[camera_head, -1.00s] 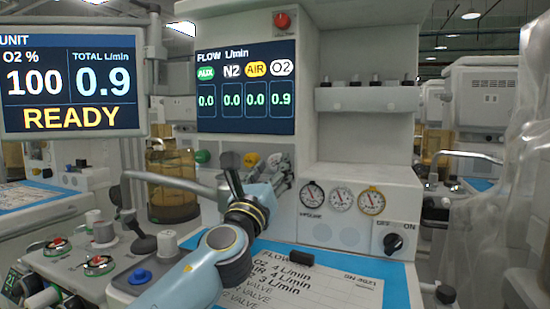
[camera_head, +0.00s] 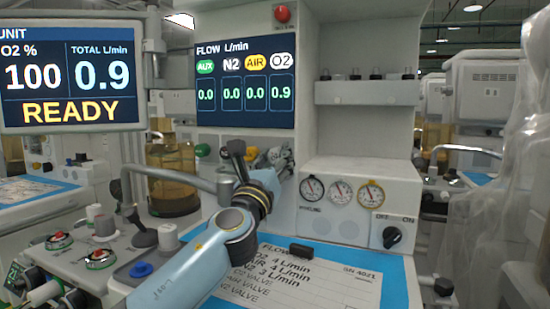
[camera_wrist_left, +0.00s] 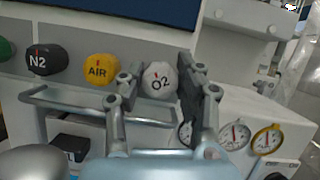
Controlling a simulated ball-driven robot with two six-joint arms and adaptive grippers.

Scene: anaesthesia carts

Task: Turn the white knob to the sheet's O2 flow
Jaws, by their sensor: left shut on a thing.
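The white O2 knob (camera_wrist_left: 159,80) sits between the two fingers of my left gripper (camera_wrist_left: 155,88) in the left wrist view, and the gripper is shut on it. In the head view the left gripper (camera_head: 272,160) is at the knob row below the flow screen (camera_head: 245,85), and hides most of the white knob. The screen reads O2 0.9, with AUX, N2 and AIR at 0.0. The sheet (camera_head: 340,290) on the blue mat reads O2 4 L/min, AIR 4 L/min and N2 3 L/min; my arm covers its left part. My right gripper is out of view.
The yellow AIR knob (camera_wrist_left: 101,70) and black N2 knob (camera_wrist_left: 44,60) are left of the white knob. A metal rail (camera_wrist_left: 85,100) runs below them. Gauges (camera_head: 341,191) and a black OFF/ON switch (camera_head: 392,237) are to the right. The left monitor (camera_head: 72,77) reads READY, total 0.9.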

